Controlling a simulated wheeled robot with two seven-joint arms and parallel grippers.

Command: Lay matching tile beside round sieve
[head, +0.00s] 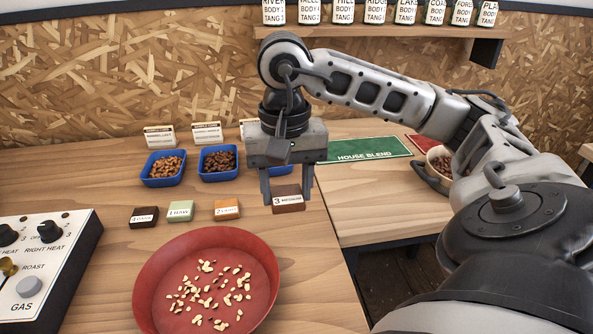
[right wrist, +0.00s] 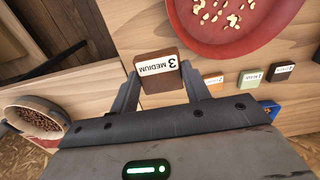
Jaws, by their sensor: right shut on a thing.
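The round red sieve (head: 150,275) lies on the wooden table with pale, cream bits spread in its middle; its rim also shows in the right wrist view (right wrist: 205,42). My right gripper (head: 288,197) is shut on the brown tile marked 3 MEDIUM (right wrist: 160,72), beyond and right of the sieve, apart from it. I cannot tell whether this tile touches the table. A dark brown tile marked 4 (head: 144,217), a green tile marked 1 RAW (head: 180,211) and an orange tile marked 2 (head: 227,210) lie in a row behind the sieve. My left gripper is out of view.
Blue trays of beans (head: 163,168) with label cards stand behind the tiles; my right gripper partly hides one. A control box (head: 45,265) is at left. Bare table lies right of the sieve.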

